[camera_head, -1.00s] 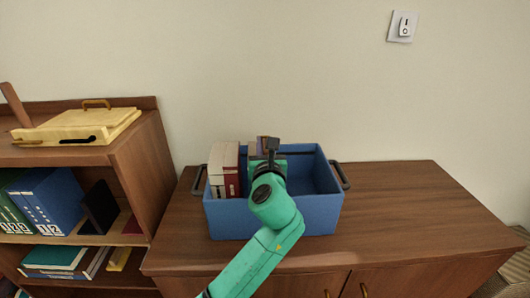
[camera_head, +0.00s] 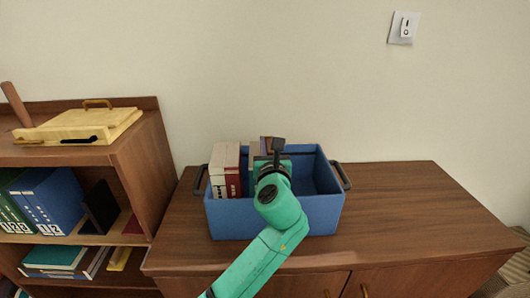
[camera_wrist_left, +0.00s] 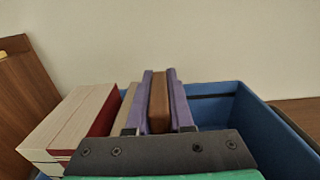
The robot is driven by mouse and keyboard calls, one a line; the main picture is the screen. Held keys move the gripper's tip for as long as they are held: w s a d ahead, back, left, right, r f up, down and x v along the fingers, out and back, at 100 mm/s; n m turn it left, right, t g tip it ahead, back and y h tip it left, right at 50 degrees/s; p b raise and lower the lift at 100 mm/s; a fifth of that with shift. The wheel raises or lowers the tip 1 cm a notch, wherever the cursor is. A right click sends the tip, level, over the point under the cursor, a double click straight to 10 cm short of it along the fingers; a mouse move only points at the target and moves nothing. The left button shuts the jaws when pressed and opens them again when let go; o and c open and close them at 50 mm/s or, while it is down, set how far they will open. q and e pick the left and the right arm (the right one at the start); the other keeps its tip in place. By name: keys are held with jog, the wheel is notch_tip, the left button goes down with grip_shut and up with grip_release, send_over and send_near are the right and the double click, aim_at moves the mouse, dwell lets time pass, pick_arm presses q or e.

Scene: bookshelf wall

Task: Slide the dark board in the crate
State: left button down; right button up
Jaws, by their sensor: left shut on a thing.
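The blue crate (camera_head: 322,212) stands on the wooden cabinet, and its wall also shows in the left wrist view (camera_wrist_left: 262,122). My left gripper (camera_head: 276,160) reaches over the crate's near wall, right of the books. My right gripper is not in view.
Red and cream books (camera_head: 226,172) stand at the crate's left end. The crate's right part is empty. The cabinet top (camera_head: 420,200) is clear on the right. A bookshelf (camera_head: 145,170) with binders and a yellow case (camera_head: 85,122) stands at the left.

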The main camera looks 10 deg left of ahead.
pick_arm(q)
jog(key=w+d, duration=0.1)
jog(key=d, duration=0.6)
jog(key=shift+w+p, duration=0.3)
jog(key=shift+w, duration=0.1)
jog(key=shift+a+p, duration=0.1)
jog(key=shift+p, duration=0.3)
jog(key=shift+f, duration=0.1)
jog(key=c, duration=0.6)
grip_release()
jog(key=shift+c, duration=0.2)
jog(key=b+v, duration=0.1)
jog(key=v, duration=1.3)
jog(key=shift+s, duration=0.25)
